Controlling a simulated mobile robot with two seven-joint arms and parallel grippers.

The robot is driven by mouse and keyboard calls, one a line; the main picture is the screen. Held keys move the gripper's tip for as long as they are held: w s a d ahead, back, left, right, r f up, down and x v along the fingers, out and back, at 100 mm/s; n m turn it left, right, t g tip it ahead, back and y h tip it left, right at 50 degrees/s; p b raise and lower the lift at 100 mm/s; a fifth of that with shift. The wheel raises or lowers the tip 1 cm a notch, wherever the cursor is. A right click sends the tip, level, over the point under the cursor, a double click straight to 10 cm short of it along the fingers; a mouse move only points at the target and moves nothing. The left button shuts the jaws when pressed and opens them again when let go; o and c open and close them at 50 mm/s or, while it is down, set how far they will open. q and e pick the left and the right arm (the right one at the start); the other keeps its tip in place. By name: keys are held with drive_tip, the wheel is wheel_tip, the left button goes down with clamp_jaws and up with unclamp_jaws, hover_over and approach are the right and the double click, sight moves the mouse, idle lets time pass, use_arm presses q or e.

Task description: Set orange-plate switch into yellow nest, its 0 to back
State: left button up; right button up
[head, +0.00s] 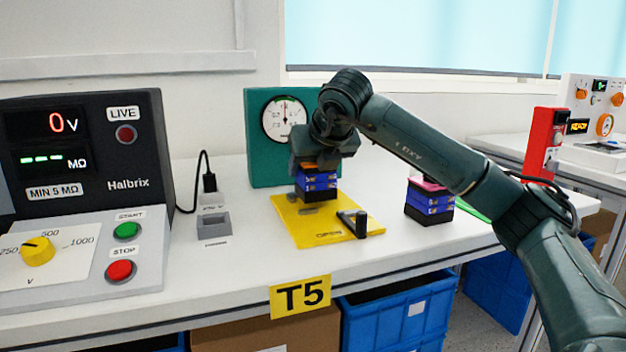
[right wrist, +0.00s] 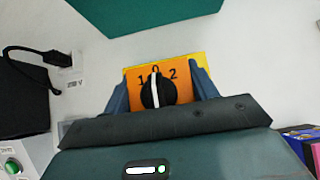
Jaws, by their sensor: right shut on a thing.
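The orange-plate switch (right wrist: 134,93) has a blue and dark body (head: 318,182) below its plate. My right gripper (head: 316,166) is shut on it from above, one finger on each side of the plate. In the right wrist view its black knob (right wrist: 158,93) points to the 0, which lies on the side towards the teal box at the back. The yellow nest (head: 290,225) lies on the bench with a dark lever (head: 354,222) at its right, by the word OPEN. The switch is upright over the nest's back part; whether it touches is unclear. The left gripper is not seen.
A pink-plate switch (head: 430,200) stands right of the nest, by a green strip (head: 478,208). A teal gauge box (head: 262,160) stands behind. A grey socket block (head: 214,225) and the Halbrix tester (head: 85,150) are at left. Bare bench lies between block and nest.

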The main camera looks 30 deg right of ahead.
drive_tip(key=shift+f, duration=0.55)
drive_tip(key=shift+f, duration=0.15)
drive_tip(key=o, duration=1.1)
drive_tip(key=shift+r, duration=0.3)
drive_tip(key=p+v, duration=0.3)
drive_tip(key=v, duration=0.8)
drive_tip(key=shift+s+r, duration=0.2)
drive_tip(key=shift+s, duration=0.1)
